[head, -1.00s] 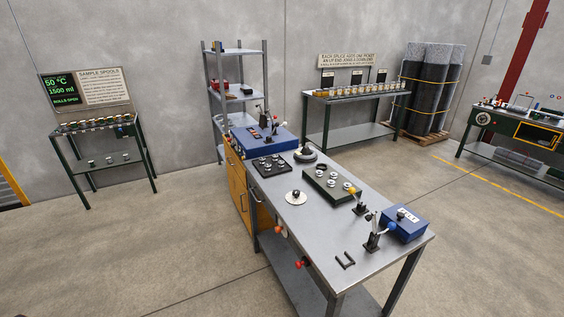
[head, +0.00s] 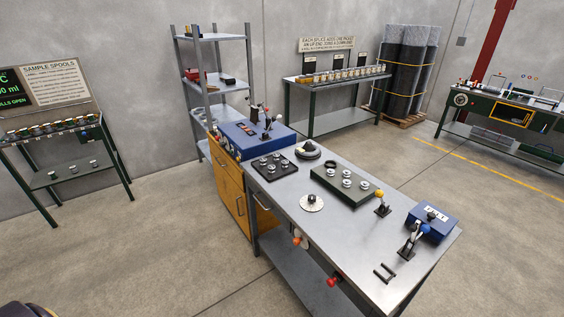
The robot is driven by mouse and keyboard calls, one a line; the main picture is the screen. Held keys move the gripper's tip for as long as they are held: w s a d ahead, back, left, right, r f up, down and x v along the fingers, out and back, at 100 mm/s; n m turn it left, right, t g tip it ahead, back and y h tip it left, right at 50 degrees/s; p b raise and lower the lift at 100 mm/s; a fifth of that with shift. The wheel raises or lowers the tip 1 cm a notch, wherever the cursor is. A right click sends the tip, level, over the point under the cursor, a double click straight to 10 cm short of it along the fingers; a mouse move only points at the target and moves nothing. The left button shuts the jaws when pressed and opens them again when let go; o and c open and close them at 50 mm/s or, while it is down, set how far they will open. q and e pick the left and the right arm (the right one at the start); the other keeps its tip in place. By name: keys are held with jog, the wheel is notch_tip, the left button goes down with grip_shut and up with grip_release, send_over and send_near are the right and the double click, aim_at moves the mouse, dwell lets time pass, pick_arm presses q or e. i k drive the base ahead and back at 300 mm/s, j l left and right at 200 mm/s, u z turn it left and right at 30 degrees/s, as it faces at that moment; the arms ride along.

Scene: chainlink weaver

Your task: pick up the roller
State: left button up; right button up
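No single object stands out clearly as the roller. Small silver round pieces sit in a dark green tray (head: 345,186) and on a black plate (head: 275,165) on the grey workbench (head: 290,212). A white disc with a small knob (head: 312,203) lies on the bench near its front edge. A black round piece (head: 308,151) sits toward the back of the bench. Neither of my grippers is in view.
A blue control box (head: 255,140) is at the bench's far end. A smaller blue box (head: 432,219), levers (head: 408,243) and a black bracket (head: 385,272) are at the near right. A spool rack (head: 65,165) stands left. The floor left of the bench is clear.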

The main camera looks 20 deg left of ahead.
aim_at(284, 163)
jog(key=i+j, duration=0.15)
jog(key=j, duration=0.2)
jog(key=i+j+z, duration=0.1)
jog(key=j, duration=0.2)
jog(key=i+j+z, duration=0.1)
jog(key=j, duration=0.25)
jog(key=i+j, duration=0.2)
jog(key=j, duration=0.15)
jog(key=i+j+z, duration=0.1)
jog(key=j, duration=0.25)
jog(key=i+j, duration=0.15)
jog(key=j, duration=0.25)
jog(key=i+j, duration=0.25)
jog(key=j, duration=0.15)
jog(key=i+j+z, duration=0.1)
jog(key=j, duration=0.25)
jog(key=i, duration=0.1)
